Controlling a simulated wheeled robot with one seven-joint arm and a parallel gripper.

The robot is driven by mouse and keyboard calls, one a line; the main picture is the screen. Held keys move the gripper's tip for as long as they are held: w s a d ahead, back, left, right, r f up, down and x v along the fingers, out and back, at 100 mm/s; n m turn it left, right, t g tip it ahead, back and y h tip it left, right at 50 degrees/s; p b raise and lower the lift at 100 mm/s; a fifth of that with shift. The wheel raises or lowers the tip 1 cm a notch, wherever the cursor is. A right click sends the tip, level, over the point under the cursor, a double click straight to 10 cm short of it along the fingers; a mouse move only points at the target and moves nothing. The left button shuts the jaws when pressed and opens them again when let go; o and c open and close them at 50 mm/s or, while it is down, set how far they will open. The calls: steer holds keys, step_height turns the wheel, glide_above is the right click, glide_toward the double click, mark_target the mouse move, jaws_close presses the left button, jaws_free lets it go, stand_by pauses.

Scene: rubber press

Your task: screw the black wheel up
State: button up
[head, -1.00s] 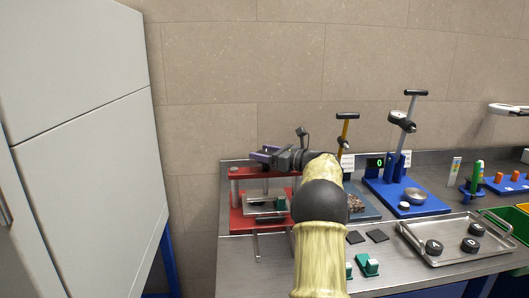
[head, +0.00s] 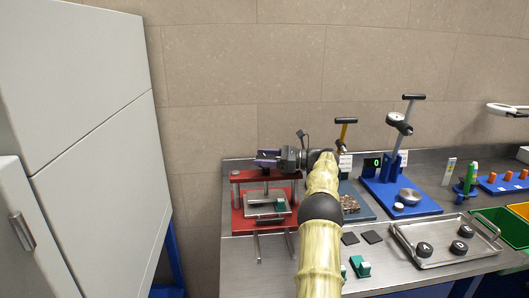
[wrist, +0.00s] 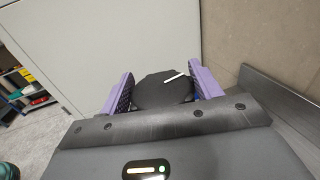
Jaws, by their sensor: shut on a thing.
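The black wheel (wrist: 163,91) shows in the wrist view as a dark disc with a white mark on its top. The purple fingers of my gripper (wrist: 160,88) stand on either side of it and are shut on it. In the head view my gripper (head: 268,158) is above the red press (head: 236,222), at the top crossbar. The wheel itself is hard to make out there. A metal tray with a small green piece (head: 280,206) sits in the press below the crossbar.
A grey cabinet (head: 85,120) stands to the left. Right of the press are a blue-based stand (head: 425,205), a steel tray (head: 430,262) with black round parts, dark square pads (head: 372,237) and a green-and-white piece (head: 361,268). The wall is close behind the press.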

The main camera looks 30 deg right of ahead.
mark_target(265, 157)
steer(key=shift+r+n+g+y+p, duration=0.25)
steer(key=shift+n+g+y+p, duration=0.5)
steer(key=shift+p, duration=1.4)
steer(key=o, duration=1)
steer(key=shift+f, duration=0.1)
step_height(265, 157, up, 10)
steer(key=p, duration=0.9)
